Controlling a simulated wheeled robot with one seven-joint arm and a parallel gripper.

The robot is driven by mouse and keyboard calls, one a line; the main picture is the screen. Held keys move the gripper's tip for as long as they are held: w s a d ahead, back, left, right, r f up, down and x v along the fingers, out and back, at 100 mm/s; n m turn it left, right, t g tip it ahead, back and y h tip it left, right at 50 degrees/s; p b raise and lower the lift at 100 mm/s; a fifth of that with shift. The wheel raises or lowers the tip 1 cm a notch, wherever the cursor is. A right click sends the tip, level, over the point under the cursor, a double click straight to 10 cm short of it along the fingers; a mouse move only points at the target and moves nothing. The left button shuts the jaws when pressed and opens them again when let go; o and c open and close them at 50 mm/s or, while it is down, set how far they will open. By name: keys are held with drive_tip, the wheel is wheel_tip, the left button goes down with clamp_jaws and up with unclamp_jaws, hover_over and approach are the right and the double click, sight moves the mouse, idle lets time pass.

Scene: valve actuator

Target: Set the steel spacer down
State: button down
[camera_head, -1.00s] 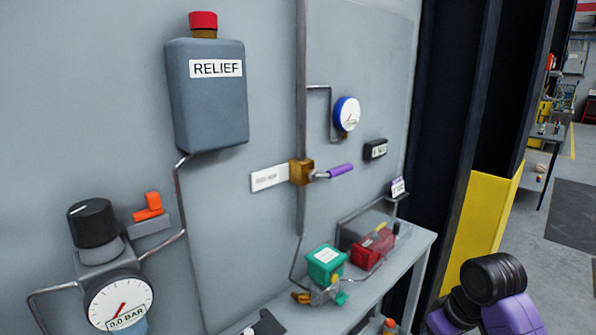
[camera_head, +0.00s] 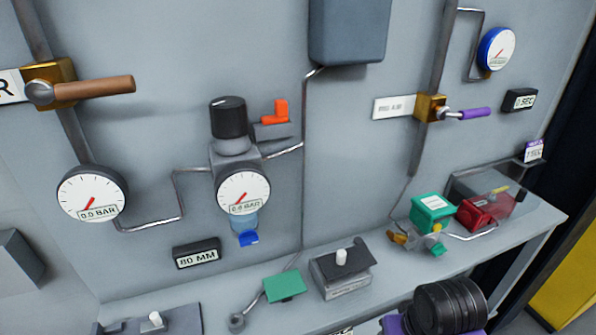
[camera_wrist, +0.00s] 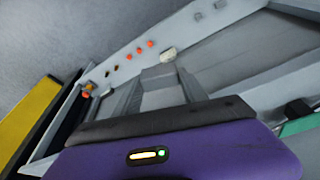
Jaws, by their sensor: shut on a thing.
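My gripper (camera_wrist: 158,92) shows in the wrist view, its two grey fingers reaching out past the purple and black housing. It is shut on a plain grey block between the fingers, which I take for the steel spacer (camera_wrist: 160,77). Its lower part is hard to make out. In the head view only my black and purple arm parts show at the bottom right; the fingers and the spacer are not visible there.
A grey bench (camera_head: 515,241) runs along the panel. On it stand a grey block with a white peg (camera_head: 342,278), a green plate (camera_head: 285,286), a green-topped valve (camera_head: 432,211) and a red unit (camera_head: 485,211). An 80 MM display (camera_head: 197,253) is on the panel.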

drive_tip(key=s+f, duration=0.4)
drive_tip(key=f, duration=0.4)
drive_tip(key=shift+a+f, duration=0.25)
drive_tip(key=shift+a, duration=0.15)
drive_tip(key=shift+d+m, duration=0.4)
drive_tip(key=shift+d, duration=0.25)
drive_tip(key=shift+a, duration=0.1)
